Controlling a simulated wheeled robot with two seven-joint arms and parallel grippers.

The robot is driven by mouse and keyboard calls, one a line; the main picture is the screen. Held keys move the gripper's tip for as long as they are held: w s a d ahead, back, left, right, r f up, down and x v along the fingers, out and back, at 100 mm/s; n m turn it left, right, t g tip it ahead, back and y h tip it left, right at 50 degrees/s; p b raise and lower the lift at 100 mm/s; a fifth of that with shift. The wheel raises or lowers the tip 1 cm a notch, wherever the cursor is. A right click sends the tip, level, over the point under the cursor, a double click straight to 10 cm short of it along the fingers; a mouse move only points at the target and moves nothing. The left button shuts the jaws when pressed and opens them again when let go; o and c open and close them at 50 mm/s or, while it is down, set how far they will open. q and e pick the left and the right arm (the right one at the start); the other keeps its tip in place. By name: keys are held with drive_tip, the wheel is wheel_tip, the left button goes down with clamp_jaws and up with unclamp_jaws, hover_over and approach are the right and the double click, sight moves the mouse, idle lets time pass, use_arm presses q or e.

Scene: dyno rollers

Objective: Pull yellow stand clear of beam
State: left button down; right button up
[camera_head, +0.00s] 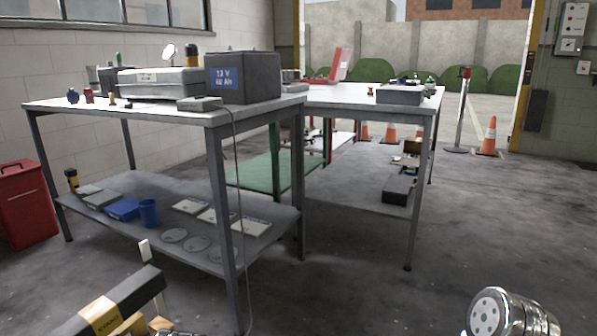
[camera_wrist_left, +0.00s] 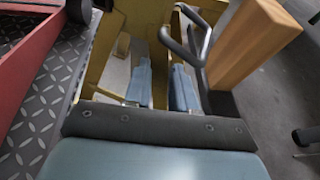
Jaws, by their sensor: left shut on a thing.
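In the left wrist view, my left gripper (camera_wrist_left: 162,88) has two blue-grey fingers close together, shut on a thin olive-yellow upright part of the yellow stand (camera_wrist_left: 122,22). Yellow panels of the stand spread behind and around the fingers. A wooden block (camera_wrist_left: 250,45) and a bent grey metal handle (camera_wrist_left: 190,40) are at the right of the stand. In the head view, a dark bar with a yellow lettered band (camera_head: 100,312) cuts in at the bottom left; I cannot tell whether it is the beam. My left gripper cannot be made out there. My right gripper is not in view.
A red part (camera_wrist_left: 30,60) and diamond-plate metal (camera_wrist_left: 40,115) lie left of the stand. A grey workbench (camera_head: 150,110) with a loaded lower shelf stands ahead. A red cabinet (camera_head: 25,205) is at the far left. Concrete floor (camera_head: 370,295) is open on the right.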

use_arm(q)
drive_tip(key=shift+s+d+f, duration=0.1)
drive_tip(key=shift+d+f, duration=0.05)
drive_tip(key=shift+d, duration=0.05)
drive_tip(key=s+d+p, duration=0.2)
drive_tip(key=s+d, duration=0.2)
drive_tip(key=d, duration=0.6)
drive_tip(key=shift+s, duration=0.3)
drive_tip(key=shift+f, duration=0.1)
idle(0.3)
drive_tip(key=s+d, duration=0.4)
drive_tip(key=d, duration=0.6)
drive_tip(key=shift+s, duration=0.25)
idle(0.3)
